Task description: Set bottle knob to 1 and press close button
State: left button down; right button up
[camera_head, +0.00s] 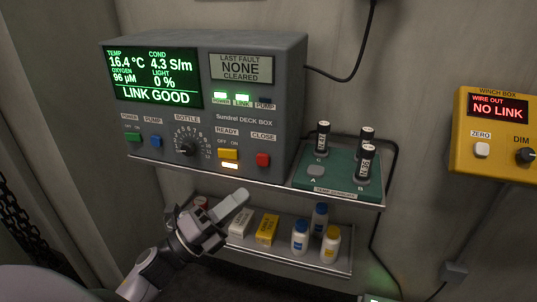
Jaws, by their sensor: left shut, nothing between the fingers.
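The grey Sundrel deck box (205,100) stands on the upper shelf. Its black BOTTLE knob (187,147) sits in the middle of a numbered dial; the number it points to is too small to tell. The red CLOSE button (262,160) is at the lower right of the panel. My left gripper (238,200) is shut and empty, below the panel and in front of the lower shelf, apart from the knob and the button. My right gripper is not in view.
A green rack (325,170) with several black vials stands to the right. Bottles (300,238) and cartons (267,230) stand on the lower shelf. A yellow winch box (495,135) hangs far right.

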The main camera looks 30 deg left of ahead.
pick_arm(q)
jog(key=shift+s+r, duration=0.1)
jog(key=shift+r, duration=0.05)
jog(key=b, duration=0.2)
send_near(263, 160)
jog(key=shift+w+d+r, duration=0.75)
jog(key=shift+w+d, duration=0.15)
jog(key=shift+d, duration=0.1)
jog(key=shift+w+d+r, duration=0.7)
jog(key=shift+w+d, duration=0.2)
jog(key=shift+d, duration=0.15)
jog(key=shift+w, duration=0.15)
dwell(0.5)
jog(key=shift+w+a, duration=0.1)
jog(key=shift+w, duration=0.15)
